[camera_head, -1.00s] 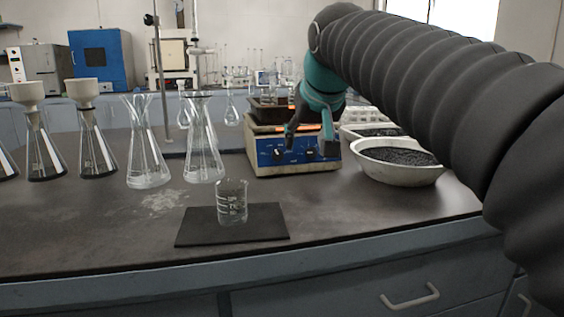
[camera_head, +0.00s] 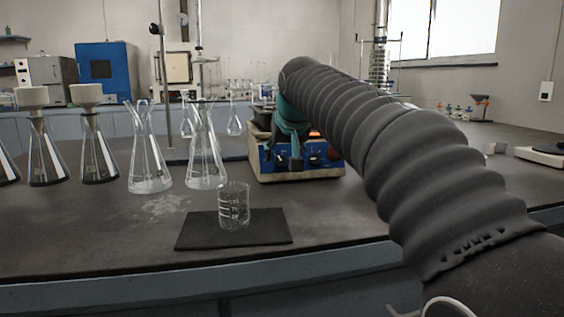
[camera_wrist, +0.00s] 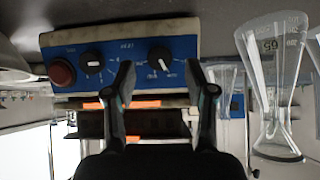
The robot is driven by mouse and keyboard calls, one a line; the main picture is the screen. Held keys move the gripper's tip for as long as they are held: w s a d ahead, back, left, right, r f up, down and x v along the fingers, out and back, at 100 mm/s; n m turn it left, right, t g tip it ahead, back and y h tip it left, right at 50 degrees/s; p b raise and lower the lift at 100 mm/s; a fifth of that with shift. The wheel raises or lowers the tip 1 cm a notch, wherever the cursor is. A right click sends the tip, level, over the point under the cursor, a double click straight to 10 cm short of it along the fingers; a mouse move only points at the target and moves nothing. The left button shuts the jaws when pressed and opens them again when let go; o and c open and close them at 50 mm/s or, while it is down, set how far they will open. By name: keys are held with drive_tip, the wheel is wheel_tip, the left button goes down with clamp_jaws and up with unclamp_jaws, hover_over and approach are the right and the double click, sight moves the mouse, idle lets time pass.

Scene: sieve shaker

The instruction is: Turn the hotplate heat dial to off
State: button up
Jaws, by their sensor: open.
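The hotplate (camera_head: 325,174) has a cream body and a blue front panel, which appears upside down in the wrist view (camera_wrist: 125,48). That panel carries a black dial (camera_wrist: 159,57) with a white pointer mark, a second black dial (camera_wrist: 92,62) and a red knob (camera_wrist: 62,72). The small lettering is too blurred to tell surely which is the heat dial. My gripper (camera_wrist: 160,68) is open, its fingertips to either side of the first dial in the picture, with no clear contact. In the head view my gripper (camera_head: 288,163) is in front of the panel's left part.
Glass flasks (camera_head: 205,150) stand just left of the hotplate; one flask (camera_wrist: 275,90) is close to my gripper's right in the wrist view. A beaker (camera_head: 234,207) stands on a black mat (camera_head: 190,234) in front. Orange glowing parts (camera_wrist: 145,103) show on the hotplate.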

sight(281, 160)
drive_tip(key=shift+x, duration=1.6)
clamp_jaws()
drive_tip(key=shift+n, duration=0.3)
drive_tip(key=n+h+p, duration=0.1)
drive_tip(key=n, duration=0.1)
drive_tip(key=shift+s+a+n+t+h, duration=0.1)
drive_tip(key=shift+n+t+h, duration=0.2)
drive_tip(key=shift+n+t, duration=0.1)
drive_tip(key=n+h, duration=0.1)
drive_tip(key=n, duration=0.1)
drive_tip(key=n+t, duration=0.1)
drive_tip(key=n, duration=0.1)
drive_tip(key=shift+f+t+h, duration=0.1)
drive_tip(key=shift+t+h, duration=0.2)
drive_tip(key=shift+h, duration=0.1)
drive_tip(key=shift+n, duration=0.3)
